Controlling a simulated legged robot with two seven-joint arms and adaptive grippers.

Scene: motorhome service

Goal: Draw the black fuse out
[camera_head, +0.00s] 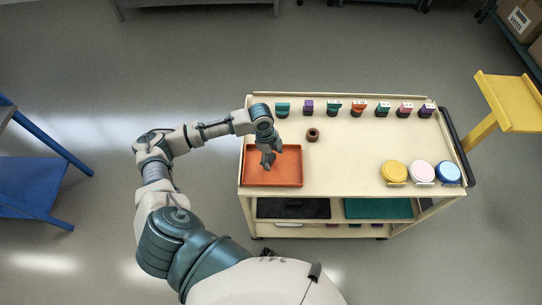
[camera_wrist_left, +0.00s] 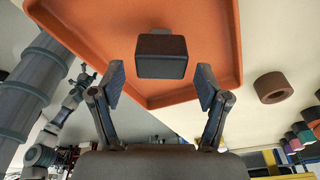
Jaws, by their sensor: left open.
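A dark, blocky piece (camera_wrist_left: 162,56), apparently the black fuse, stands in the orange tray (camera_head: 288,174) in the left wrist view. In that view my left gripper (camera_wrist_left: 163,84) is open, with one finger on each side of the block and a gap to both. The fingers do not touch it. In the head view my left gripper (camera_head: 267,160) points down over the tray and hides the block. The tray also shows in the wrist view (camera_wrist_left: 90,28). My right gripper is not in view.
A brown ring (camera_head: 312,134) lies right of the tray on the cream cart top (camera_head: 345,165). Several coloured plugs (camera_head: 358,107) stand along the back edge. The middle is clear.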

